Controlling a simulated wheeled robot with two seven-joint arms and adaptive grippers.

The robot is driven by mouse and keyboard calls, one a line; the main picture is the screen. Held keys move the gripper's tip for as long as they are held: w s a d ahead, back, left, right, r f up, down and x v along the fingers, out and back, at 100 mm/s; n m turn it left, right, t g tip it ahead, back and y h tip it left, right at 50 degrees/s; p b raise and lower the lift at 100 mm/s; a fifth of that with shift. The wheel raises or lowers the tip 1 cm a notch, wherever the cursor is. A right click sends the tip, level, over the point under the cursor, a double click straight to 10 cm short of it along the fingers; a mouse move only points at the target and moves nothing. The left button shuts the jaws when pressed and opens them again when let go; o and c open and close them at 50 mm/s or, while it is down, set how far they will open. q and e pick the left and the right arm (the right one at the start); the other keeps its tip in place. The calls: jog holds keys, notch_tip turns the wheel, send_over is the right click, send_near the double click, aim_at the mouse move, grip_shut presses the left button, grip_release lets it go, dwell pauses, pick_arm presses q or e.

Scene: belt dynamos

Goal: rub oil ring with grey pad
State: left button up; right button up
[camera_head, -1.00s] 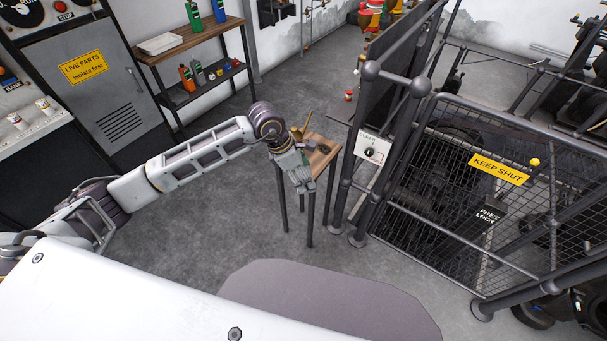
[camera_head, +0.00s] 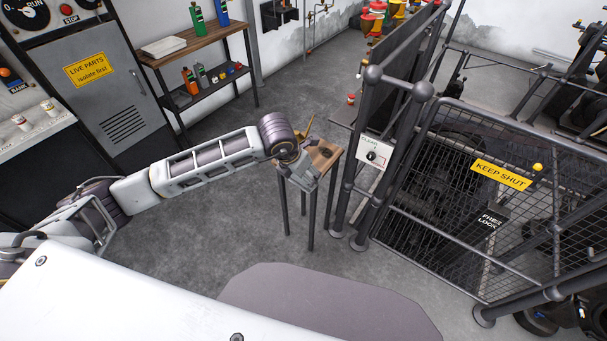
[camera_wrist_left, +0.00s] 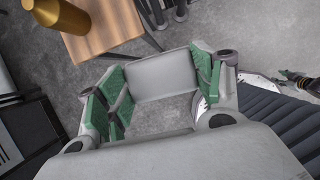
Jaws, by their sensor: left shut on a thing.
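My left gripper (camera_head: 303,180) is at the front edge of a small wooden-topped table (camera_head: 333,157). In the left wrist view, its green-lined fingers (camera_wrist_left: 160,85) are shut on the flat grey pad (camera_wrist_left: 163,75). The pad is over grey floor in that view, with the tabletop (camera_wrist_left: 110,25) beyond it. A dark round patch (camera_head: 325,152), which looks like the oil ring, lies on the tabletop behind the gripper and is partly hidden. A brass can (camera_wrist_left: 62,14) stands on the table and also shows in the head view (camera_head: 309,126). My right gripper is out of view.
A shelf (camera_head: 195,45) with bottles stands behind. The floor left of the table is clear.

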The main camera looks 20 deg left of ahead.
pick_arm(q)
jog(key=n+y, duration=0.1)
jog(key=n, duration=0.4)
jog(key=shift+w+a+r+t+y, duration=0.2)
jog(key=shift+t+y, duration=0.1)
jog(key=shift+y, duration=0.1)
jog(key=n, duration=0.2)
jog(key=n+y, duration=0.1)
jog(key=n, duration=0.1)
jog(key=shift+w+a+y, duration=0.1)
jog(key=shift+a+y, duration=0.1)
jog(key=shift+y, duration=0.1)
jog(key=n, duration=0.2)
jog(key=n+g+y, duration=0.1)
jog(key=n, duration=0.2)
jog(key=shift+a+r+y, duration=0.1)
jog(key=shift+y, duration=0.2)
jog(key=shift+a+n+g+y, duration=0.1)
jog(key=shift+n+g+y, duration=0.25)
jog(key=shift+n, duration=0.7)
jog(key=shift+n+g+y, duration=0.15)
jog(key=shift+n+g, duration=0.4)
jog(key=shift+n, duration=0.5)
jog(key=shift+n, duration=0.4)
